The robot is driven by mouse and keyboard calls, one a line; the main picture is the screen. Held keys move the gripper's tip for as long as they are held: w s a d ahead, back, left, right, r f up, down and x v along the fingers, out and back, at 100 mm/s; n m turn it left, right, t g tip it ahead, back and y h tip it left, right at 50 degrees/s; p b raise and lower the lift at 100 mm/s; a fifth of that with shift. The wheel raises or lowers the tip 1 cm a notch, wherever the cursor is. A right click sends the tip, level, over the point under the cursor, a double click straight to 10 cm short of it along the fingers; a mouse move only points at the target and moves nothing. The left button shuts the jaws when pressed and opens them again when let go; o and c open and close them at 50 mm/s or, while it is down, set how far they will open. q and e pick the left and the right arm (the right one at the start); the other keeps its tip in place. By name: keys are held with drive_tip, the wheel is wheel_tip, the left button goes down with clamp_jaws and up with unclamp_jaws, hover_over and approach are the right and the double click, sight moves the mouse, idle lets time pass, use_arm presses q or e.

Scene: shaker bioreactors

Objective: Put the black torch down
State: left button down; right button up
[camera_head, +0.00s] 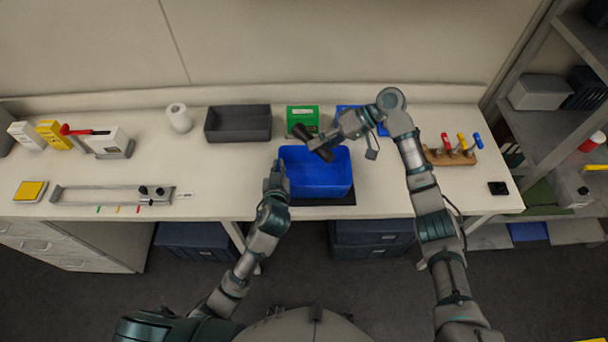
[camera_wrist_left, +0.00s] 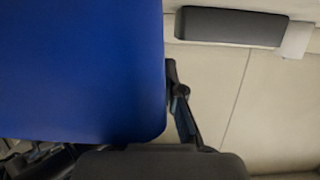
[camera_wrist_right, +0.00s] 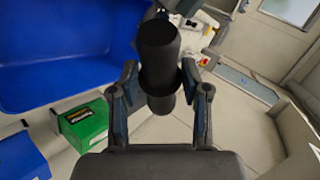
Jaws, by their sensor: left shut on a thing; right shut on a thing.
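The black torch (camera_head: 322,152) is held by my right gripper (camera_head: 330,142) above the back of a blue bin (camera_head: 318,178) in the head view. In the right wrist view the torch (camera_wrist_right: 158,55) sits between both fingers of the gripper (camera_wrist_right: 157,88), which is shut on it. My left gripper (camera_head: 276,172) is at the left side of the blue bin, shut on its wall. The left wrist view shows the bin's blue side (camera_wrist_left: 80,70) filling the left half, with one finger beside it; the other finger is hidden.
A dark mat (camera_head: 345,200) lies under the bin. Behind stand a grey tray (camera_head: 238,124), a green box (camera_head: 303,118) and a blue box (camera_head: 345,110). A wooden rack (camera_head: 450,156) with coloured-handled tools is on the right. The bench left of the bin has free room.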

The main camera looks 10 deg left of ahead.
use_arm(q)
drive_tip(key=shift+a+f, duration=0.1)
drive_tip(key=shift+a, duration=0.45)
use_arm(e)
drive_tip(key=shift+w+a+f+n+g, duration=0.2)
drive_tip(key=shift+w+a+n+g, duration=0.15)
drive_tip(key=shift+a+g, duration=0.25)
use_arm(q)
drive_tip(key=shift+d, duration=0.35)
use_arm(e)
hover_over(316, 181)
drive_tip(key=f, duration=0.9)
drive_tip(key=shift+d+f, duration=0.3)
drive_tip(key=shift+f, duration=0.05)
use_arm(q)
drive_tip(key=shift+a, duration=0.15)
use_arm(e)
drive_tip(key=shift+a, duration=0.15)
use_arm(q)
drive_tip(key=shift+a, duration=0.15)
use_arm(e)
drive_tip(key=shift+a+f, duration=0.1)
drive_tip(key=shift+a, duration=0.05)
drive_tip(key=shift+f, duration=0.55)
drive_tip(key=o, duration=1.2)
drive_tip(key=shift+c, duration=0.2)
